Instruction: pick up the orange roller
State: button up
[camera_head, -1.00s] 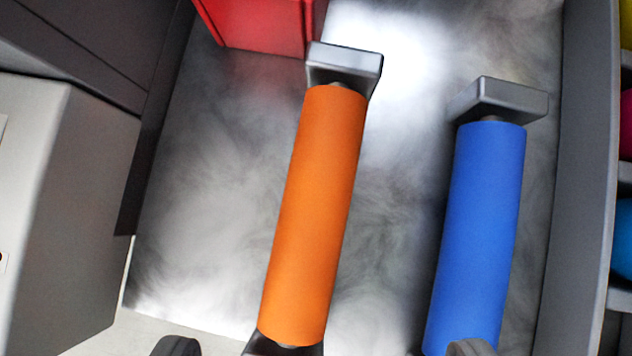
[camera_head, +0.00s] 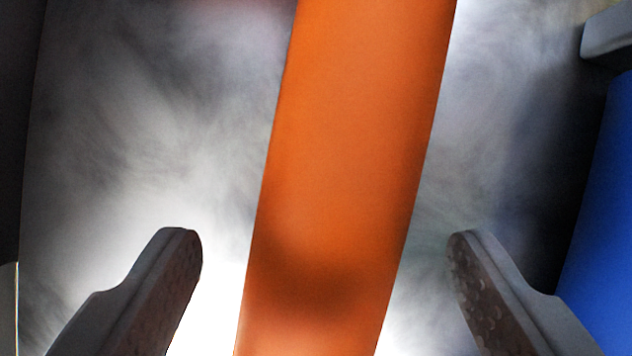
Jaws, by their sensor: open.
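The orange roller (camera_head: 340,160) fills the middle of the view, running from top to bottom with a slight tilt. Its two ends are out of the frame. My gripper (camera_head: 325,240) is open, with one finger on each side of the roller and a gap between each finger and the orange surface. A dark shadow lies across the lower part of the roller, between the fingers. I cannot tell how far the fingertips are above or below the roller's middle height.
A blue roller (camera_head: 610,230) lies at the right edge, near my right finger. A grey end block (camera_head: 608,38) shows above it. A cloudy grey-white surface (camera_head: 130,150) lies behind the rollers. A dark wall (camera_head: 18,130) stands at the left edge.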

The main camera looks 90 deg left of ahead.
jog(key=shift+d+f, duration=0.15)
jog(key=shift+f, duration=0.3)
grip_shut()
jog(key=shift+r, duration=0.1)
